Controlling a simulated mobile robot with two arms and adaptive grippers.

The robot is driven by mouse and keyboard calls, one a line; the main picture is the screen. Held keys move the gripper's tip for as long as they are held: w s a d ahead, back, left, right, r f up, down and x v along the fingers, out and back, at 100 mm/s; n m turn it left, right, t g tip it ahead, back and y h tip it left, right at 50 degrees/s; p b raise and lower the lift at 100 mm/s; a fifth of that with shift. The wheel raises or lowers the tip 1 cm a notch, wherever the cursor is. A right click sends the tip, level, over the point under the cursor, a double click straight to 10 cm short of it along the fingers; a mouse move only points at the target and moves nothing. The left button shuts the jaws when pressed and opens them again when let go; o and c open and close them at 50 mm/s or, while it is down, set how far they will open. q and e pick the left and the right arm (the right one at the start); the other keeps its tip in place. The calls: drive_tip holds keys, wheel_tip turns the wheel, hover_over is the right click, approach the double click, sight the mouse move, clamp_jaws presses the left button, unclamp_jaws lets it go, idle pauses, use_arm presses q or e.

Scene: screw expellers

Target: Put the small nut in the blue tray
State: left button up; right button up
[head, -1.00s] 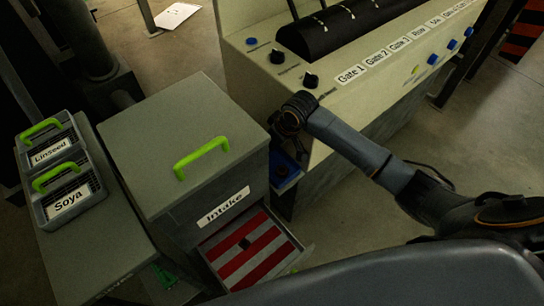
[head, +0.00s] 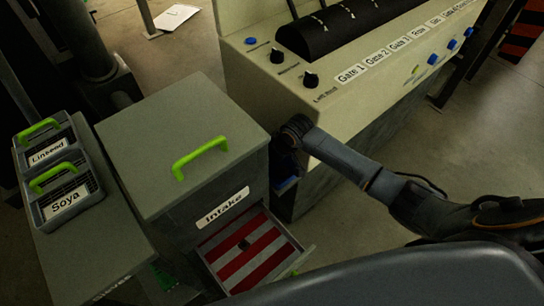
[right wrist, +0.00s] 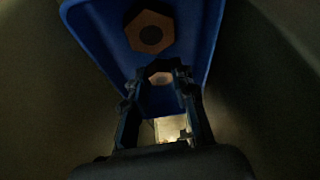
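The blue tray (head: 287,185) sits low in the gap between the Intake cabinet and the cream machine. In the right wrist view the blue tray (right wrist: 202,25) fills the top, with a large orange-brown hexagonal nut (right wrist: 150,32) in it. The small nut (right wrist: 158,73) shows between the fingertips of my right gripper (right wrist: 160,76), which appear closed on its sides, over the tray's near part. In the head view my right gripper (head: 285,160) is dark and mostly hidden beside the cabinet. My left gripper is out of view.
The Intake cabinet (head: 185,140) with a green handle stands left of the tray, its red-striped drawer (head: 255,250) open. The cream machine (head: 290,100) with knobs stands to the right. Linseed (head: 45,145) and Soya (head: 65,190) bins stand far left.

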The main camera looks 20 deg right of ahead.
drive_tip(key=o, duration=0.4)
drive_tip(key=shift+c, duration=0.2)
drive_tip(key=shift+r, duration=0.1)
drive_tip(key=shift+r, duration=0.35)
drive_tip(key=p+v, duration=0.1)
drive_tip(key=v, duration=1)
drive_tip(key=shift+s+r+p, duration=0.15)
drive_tip(key=shift+s+p, duration=0.05)
drive_tip(key=shift+p, duration=0.15)
drive_tip(key=shift+d, duration=0.1)
